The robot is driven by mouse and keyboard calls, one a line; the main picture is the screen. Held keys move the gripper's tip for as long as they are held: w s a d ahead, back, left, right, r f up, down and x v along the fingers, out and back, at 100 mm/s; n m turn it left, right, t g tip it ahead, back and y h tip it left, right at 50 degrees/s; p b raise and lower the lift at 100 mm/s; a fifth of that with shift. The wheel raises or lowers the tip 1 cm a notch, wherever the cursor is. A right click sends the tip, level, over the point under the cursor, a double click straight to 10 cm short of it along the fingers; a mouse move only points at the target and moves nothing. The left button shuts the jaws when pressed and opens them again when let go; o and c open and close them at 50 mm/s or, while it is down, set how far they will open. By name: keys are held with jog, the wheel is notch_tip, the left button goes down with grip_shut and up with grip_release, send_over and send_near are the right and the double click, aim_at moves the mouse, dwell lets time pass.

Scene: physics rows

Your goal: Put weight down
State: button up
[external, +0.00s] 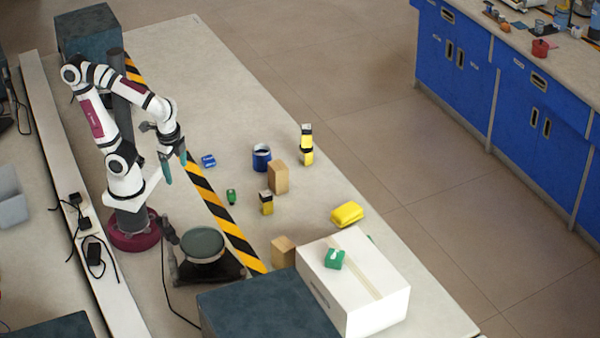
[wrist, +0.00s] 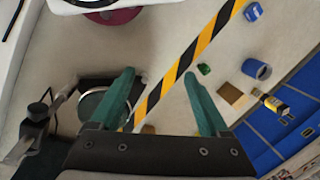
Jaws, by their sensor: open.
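My gripper (external: 174,163) is open and empty, raised above the table beside the striped tape. Its two teal fingers stand apart in the wrist view (wrist: 158,76) with nothing between them. No object is clearly recognisable as the weight. A small green object (external: 231,197) stands on the table right of the tape, and it also shows in the wrist view (wrist: 204,69). Another green object with a pale top (external: 334,258) rests on a white box (external: 375,285). A round-plated device like a scale (external: 203,245) stands near my base; its plate looks empty.
A blue box (external: 208,161), blue can (external: 261,157), wooden blocks (external: 278,177), yellow-black bottles (external: 307,145) and a yellow packet (external: 347,214) stand right of the striped tape (external: 215,205). A dark block (external: 265,305) stands in front.

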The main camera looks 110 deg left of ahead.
jog(key=shift+o, duration=0.5)
jog(key=s+d+m, duration=0.1)
jog(key=d+m, duration=0.1)
jog(key=m, duration=0.1)
jog(key=shift+s+d, duration=0.15)
jog(key=shift+s, duration=0.25)
jog(key=shift+w, duration=0.1)
